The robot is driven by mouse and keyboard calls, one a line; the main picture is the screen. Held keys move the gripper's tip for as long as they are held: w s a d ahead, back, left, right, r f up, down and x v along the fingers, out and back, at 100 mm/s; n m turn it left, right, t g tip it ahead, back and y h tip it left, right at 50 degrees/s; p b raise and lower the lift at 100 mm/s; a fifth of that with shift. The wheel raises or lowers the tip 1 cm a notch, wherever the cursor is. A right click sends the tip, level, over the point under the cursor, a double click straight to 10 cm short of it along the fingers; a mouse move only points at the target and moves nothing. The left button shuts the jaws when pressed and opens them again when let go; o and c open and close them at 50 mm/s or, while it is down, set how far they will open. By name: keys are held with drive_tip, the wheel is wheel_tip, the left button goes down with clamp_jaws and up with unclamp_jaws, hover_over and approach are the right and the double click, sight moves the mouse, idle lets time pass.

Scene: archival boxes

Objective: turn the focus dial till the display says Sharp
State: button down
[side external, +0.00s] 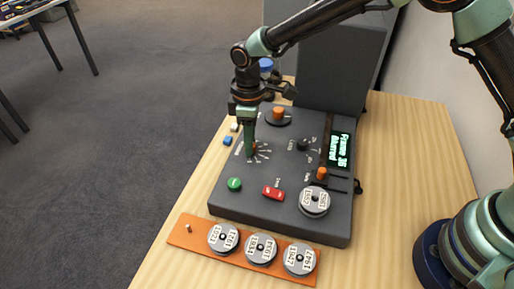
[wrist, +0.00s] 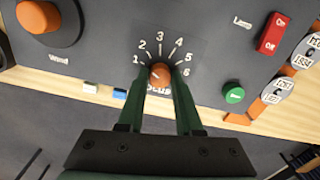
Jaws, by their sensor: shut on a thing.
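The focus dial (wrist: 161,74) is a small orange knob in the wrist view, ringed by a printed scale from 1 to 6, with a partly hidden label below it. My gripper (wrist: 160,88) has one green finger on each side of the knob and is shut on it. In the side view my gripper (side external: 251,151) reaches down onto the dial at the left of the dark console; the fingers hide most of the knob there. The display (side external: 340,149) at the console's right shows green text that reads "Frame 36 Blurry".
The console (side external: 230,206) carries a larger orange wind knob (side external: 278,115), a black knob (side external: 302,145), a green button (side external: 234,184), a red lamp switch (side external: 272,193) and a labelled reel (side external: 314,199). An orange board (side external: 178,238) with three reels lies in front.

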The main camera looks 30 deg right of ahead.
drive_tip(key=shift+r+m, duration=0.1)
drive_tip(key=shift+m, duration=1.5)
drive_tip(key=c, duration=0.6)
unclamp_jaws()
drive_tip(key=shift+r, duration=0.1)
wheel_tip(320, 180, up, 12)
drive_tip(key=shift+f, duration=0.1)
